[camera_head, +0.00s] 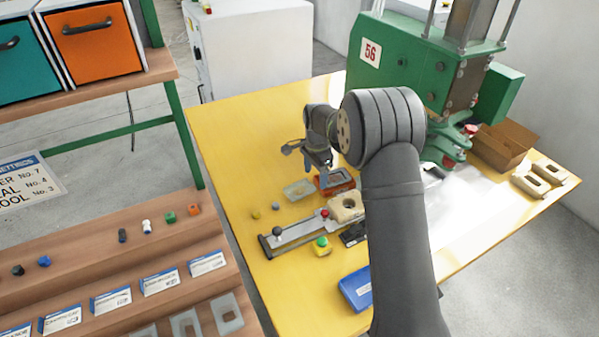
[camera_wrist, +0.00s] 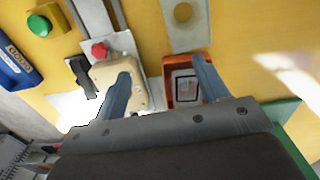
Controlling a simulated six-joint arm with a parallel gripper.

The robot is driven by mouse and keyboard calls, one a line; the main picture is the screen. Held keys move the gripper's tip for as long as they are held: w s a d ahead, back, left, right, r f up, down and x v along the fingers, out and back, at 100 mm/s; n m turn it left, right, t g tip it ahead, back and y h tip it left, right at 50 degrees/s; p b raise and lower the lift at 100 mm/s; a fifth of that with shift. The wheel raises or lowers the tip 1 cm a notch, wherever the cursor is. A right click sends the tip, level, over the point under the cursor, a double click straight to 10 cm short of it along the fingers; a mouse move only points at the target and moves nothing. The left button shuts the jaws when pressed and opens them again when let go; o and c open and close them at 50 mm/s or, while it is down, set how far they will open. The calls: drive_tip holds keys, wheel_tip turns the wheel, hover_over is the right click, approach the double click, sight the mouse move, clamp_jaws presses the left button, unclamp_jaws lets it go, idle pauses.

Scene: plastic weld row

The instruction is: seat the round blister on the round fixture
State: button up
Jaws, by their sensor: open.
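The round blister appears to be the translucent tray (camera_head: 298,190) lying flat on the yellow table, left of the orange fixture; in the wrist view it shows at the top edge (camera_wrist: 187,38), with a round feature, partly cut off. The cream fixture with a round recess (camera_head: 346,207) sits on the slide rail; it also shows in the wrist view (camera_wrist: 148,70), partly behind a finger. My gripper (camera_head: 318,165) hangs above the table behind the blister. It is open and empty; its two fingers (camera_wrist: 163,78) stand wide apart, over the cream and orange fixtures in the wrist view.
The orange fixture (camera_head: 335,181) stands beside the blister. A metal slide (camera_head: 300,229), a green button box (camera_head: 321,246) and a blue box (camera_head: 355,288) are in front. The green press (camera_head: 410,70) stands behind right. The table's left back is clear.

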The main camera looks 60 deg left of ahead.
sight(299, 184)
drive_tip(key=shift+s+a+f, duration=0.55)
drive_tip(key=shift+a+f, duration=0.2)
drive_tip(key=shift+f, duration=0.55)
drive_tip(key=shift+s+a+f, duration=0.55)
drive_tip(key=shift+a+f, duration=0.2)
drive_tip(key=shift+f, duration=0.5)
drive_tip(key=shift+s+a+f, duration=0.55)
drive_tip(key=shift+a+f, duration=0.2)
drive_tip(key=shift+f, duration=0.55)
drive_tip(key=c, duration=0.6)
drive_tip(key=shift+r, duration=0.15)
wheel_tip(299, 184, up, 4)
drive_tip(key=shift+r, duration=0.1)
